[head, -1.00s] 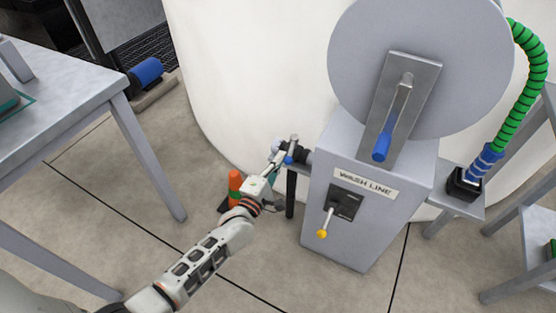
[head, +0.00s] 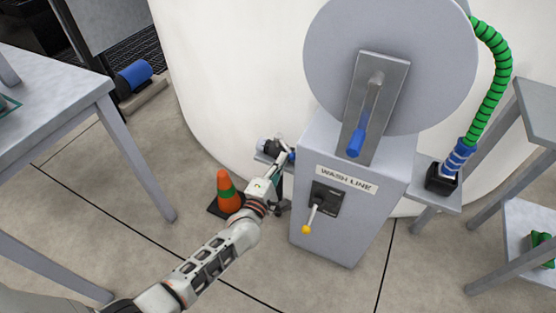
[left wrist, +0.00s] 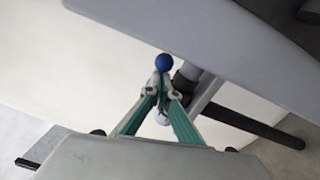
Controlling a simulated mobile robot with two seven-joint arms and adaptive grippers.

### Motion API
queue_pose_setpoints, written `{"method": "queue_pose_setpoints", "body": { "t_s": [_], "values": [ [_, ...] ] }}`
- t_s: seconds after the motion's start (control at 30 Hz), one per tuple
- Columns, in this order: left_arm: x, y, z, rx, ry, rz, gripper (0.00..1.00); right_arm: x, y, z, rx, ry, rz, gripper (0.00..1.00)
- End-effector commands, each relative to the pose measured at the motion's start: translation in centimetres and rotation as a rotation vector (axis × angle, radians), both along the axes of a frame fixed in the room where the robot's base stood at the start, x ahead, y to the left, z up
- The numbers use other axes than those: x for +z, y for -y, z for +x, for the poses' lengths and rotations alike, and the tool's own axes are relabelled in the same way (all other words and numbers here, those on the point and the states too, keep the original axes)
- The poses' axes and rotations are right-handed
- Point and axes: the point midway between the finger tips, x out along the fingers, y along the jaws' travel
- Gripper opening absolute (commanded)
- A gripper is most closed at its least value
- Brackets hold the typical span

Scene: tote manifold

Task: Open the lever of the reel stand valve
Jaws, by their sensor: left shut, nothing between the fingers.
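The grey reel stand (head: 335,225) carries the label "WASH LINE". The valve (head: 268,148) sits at the stand's left side, partly hidden by my gripper. A blue ball knob (left wrist: 163,62), apparently the lever's end, shows in the left wrist view just beyond my fingertips; a small blue spot (head: 291,155) shows there in the head view. My left gripper (head: 281,160) is shut and empty, its tips (left wrist: 160,88) close to the knob and lever. Whether they touch I cannot tell. My right gripper is out of view.
A yellow-knobbed switch (head: 312,212) is on the stand's front, below a reel crank with a blue handle (head: 356,143). An orange cone (head: 228,192) stands left of my gripper. A table (head: 60,110) is at left, a green hose (head: 492,85) at right.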

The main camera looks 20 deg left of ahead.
Motion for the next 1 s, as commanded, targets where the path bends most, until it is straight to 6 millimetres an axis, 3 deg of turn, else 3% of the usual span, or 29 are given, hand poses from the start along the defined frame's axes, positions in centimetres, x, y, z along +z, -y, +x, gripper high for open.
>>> {"method": "queue_pose_setpoints", "body": {
  "t_s": [0.4,1.0],
  "values": [
    [-0.1,1.8,1.1,-0.002,-0.002,-0.001,0.0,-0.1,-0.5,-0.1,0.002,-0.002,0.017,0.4],
    [0.1,2.0,1.5,-0.001,0.001,0.0,0.0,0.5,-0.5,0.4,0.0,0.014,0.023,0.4]
  ]
}}
